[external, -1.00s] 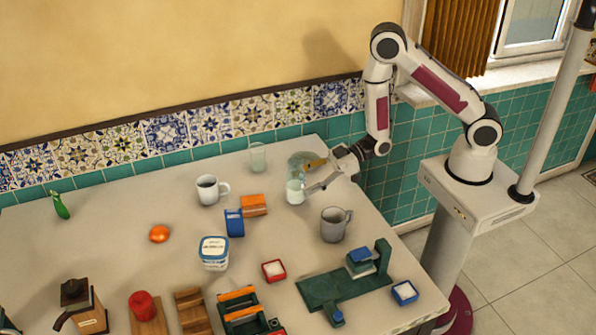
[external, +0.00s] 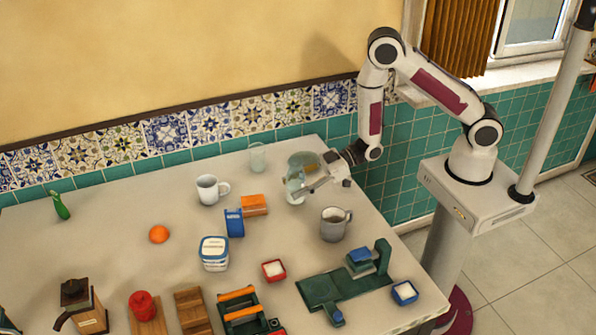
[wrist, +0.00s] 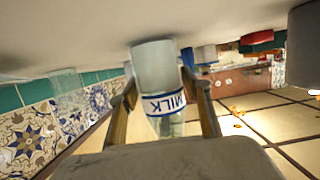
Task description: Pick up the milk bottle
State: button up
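The milk bottle (external: 295,189) is clear glass with white contents low down and a blue-and-white label. It stands upright on the table (external: 110,230) near the back right edge. In the wrist view, which is turned upside down, the bottle (wrist: 157,80) shows its MILK label between my two fingers. My gripper (external: 308,181) reaches in from the right, low over the table, with a finger on each side of the bottle. In the wrist view my gripper (wrist: 158,92) appears shut on it, fingertips against both sides.
A grey mug (external: 333,226) stands close in front of my gripper. A clear glass (external: 258,157) stands behind to the left, and a white mug (external: 208,190) farther left. The tiled wall is close behind.

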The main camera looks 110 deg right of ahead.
aim_at(295, 159)
jog(key=c, duration=0.8)
jog(key=shift+c, duration=0.2)
jog(key=shift+r, duration=0.45)
jog(key=shift+r, duration=4.35)
jog(key=shift+r, duration=0.25)
